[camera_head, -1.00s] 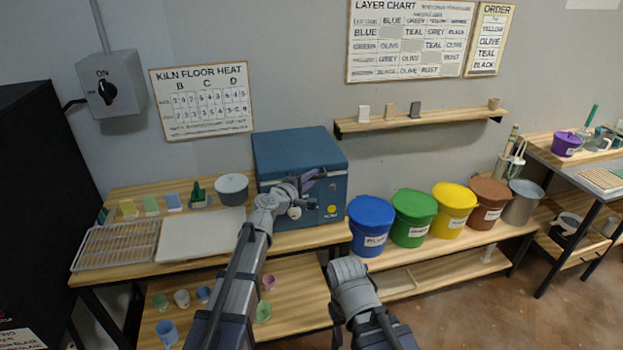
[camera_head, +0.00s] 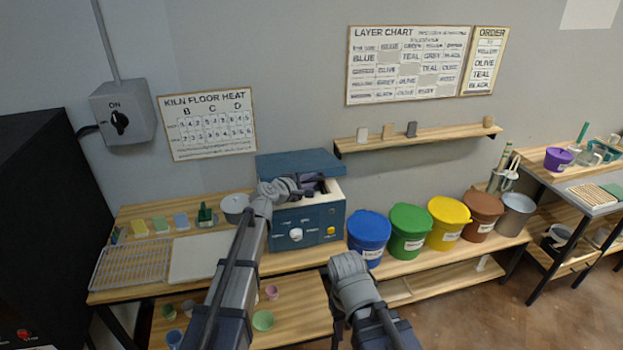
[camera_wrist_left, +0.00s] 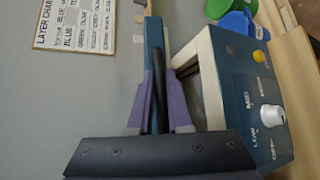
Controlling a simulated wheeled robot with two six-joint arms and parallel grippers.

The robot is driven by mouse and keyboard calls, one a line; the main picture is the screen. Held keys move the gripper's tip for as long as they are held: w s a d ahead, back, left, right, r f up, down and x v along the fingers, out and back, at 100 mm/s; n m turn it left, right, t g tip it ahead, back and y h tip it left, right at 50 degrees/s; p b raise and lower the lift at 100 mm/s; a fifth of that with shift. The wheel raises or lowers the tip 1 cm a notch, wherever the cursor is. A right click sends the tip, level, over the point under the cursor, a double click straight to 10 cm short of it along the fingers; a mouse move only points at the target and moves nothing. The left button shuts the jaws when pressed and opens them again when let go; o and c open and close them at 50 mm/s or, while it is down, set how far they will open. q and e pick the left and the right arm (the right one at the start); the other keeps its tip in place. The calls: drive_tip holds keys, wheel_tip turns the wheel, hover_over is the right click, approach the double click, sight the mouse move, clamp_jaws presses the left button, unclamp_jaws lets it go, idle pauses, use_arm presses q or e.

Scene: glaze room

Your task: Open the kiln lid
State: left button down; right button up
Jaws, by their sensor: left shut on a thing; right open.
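The blue kiln (camera_head: 318,222) stands on the wooden bench with its lid (camera_head: 300,163) partly raised, showing a pale rim and a dark opening. My left gripper (camera_head: 305,187) is in front of the opening, below the lid. In the left wrist view its purple fingers (camera_wrist_left: 158,108) are shut on the dark lid handle (camera_wrist_left: 158,75), beside the blue lid edge. The kiln's front carries a white dial (camera_wrist_left: 271,115) and a yellow button. My right arm reaches up at the lower middle of the head view; its jaws do not show.
Blue (camera_head: 369,233), green (camera_head: 411,232) and yellow (camera_head: 447,220) buckets stand right of the kiln. A wire rack (camera_head: 130,265), a pale board (camera_head: 200,256) and a grey pot (camera_head: 235,207) lie to its left. A wall shelf (camera_head: 420,138) is at the upper right.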

use_arm(q)
drive_tip(key=w+r+p, duration=0.1)
drive_tip(key=r+p, duration=0.1)
drive_tip(key=r, duration=0.1)
drive_tip(key=w+a+r+p, duration=0.1)
drive_tip(key=w+r+p, duration=0.1)
drive_tip(key=p, duration=0.1)
drive_tip(key=w+r+p, duration=0.1)
drive_tip(key=r+p, duration=0.1)
drive_tip(key=r, duration=0.1)
drive_tip(key=shift+w+a+r, duration=0.15)
drive_tip(key=shift+a+r, duration=0.05)
drive_tip(key=shift+r, duration=0.1)
drive_tip(key=shift+w+a+r+p, duration=0.2)
drive_tip(key=shift+w+r+p, duration=0.4)
drive_tip(key=shift+r+p, duration=0.25)
drive_tip(key=shift+f, duration=0.1)
drive_tip(key=c, duration=0.8)
unclamp_jaws()
drive_tip(key=shift+c, duration=0.2)
drive_tip(key=p+v, duration=0.2)
drive_tip(key=v, duration=0.6)
drive_tip(key=shift+w, duration=0.1)
